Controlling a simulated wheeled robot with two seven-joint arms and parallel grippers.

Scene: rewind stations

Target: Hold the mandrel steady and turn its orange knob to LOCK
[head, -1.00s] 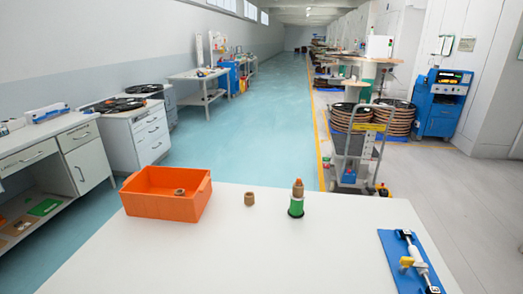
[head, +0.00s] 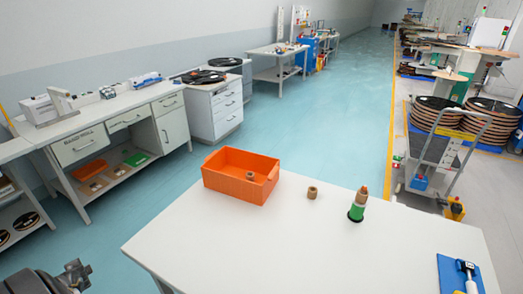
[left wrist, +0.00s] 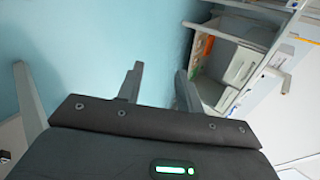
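The mandrel (head: 468,267) lies on a blue base plate (head: 449,272) at the table's right front corner. Only its far end shows in the head view, and the picture's bottom edge cuts off the rest. The orange knob is out of view now. My left gripper (head: 80,272) is at the bottom left of the head view, left of the table and far from the mandrel. In the left wrist view its fingers (left wrist: 158,82) stand apart with nothing between them. My right gripper is not in view.
The white table (head: 290,250) holds an orange bin (head: 235,190) with a brown core inside, a loose brown core (head: 312,192) and a green spool (head: 357,212). The table's middle and front are clear. A workbench (head: 90,130) stands at left, a reel cart (head: 440,150) at right.

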